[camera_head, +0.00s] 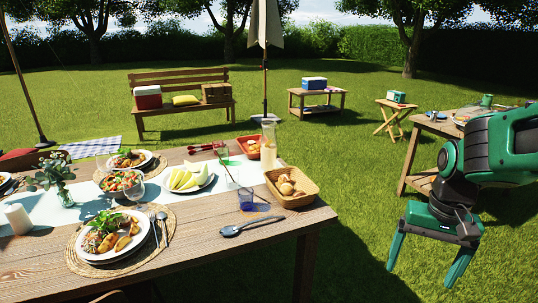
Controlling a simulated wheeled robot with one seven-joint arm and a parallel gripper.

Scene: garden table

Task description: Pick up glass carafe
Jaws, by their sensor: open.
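The glass carafe (268,148) stands upright near the far right edge of the wooden table (268,226). It is tall and clear, with pale yellowish liquid inside. A bread basket in front of it hides part of its base. My gripper (424,277) hangs at the right of the view, off the table's right side and pointing down. Its two green fingers are spread wide with nothing between them. It is well apart from the carafe, to the right and nearer to me.
Close around the carafe are the bread basket (293,194), a red dish (248,150), a green glass (224,156) and a melon plate (190,187). A closed parasol (265,65) stands behind. Open grass lies between table and gripper.

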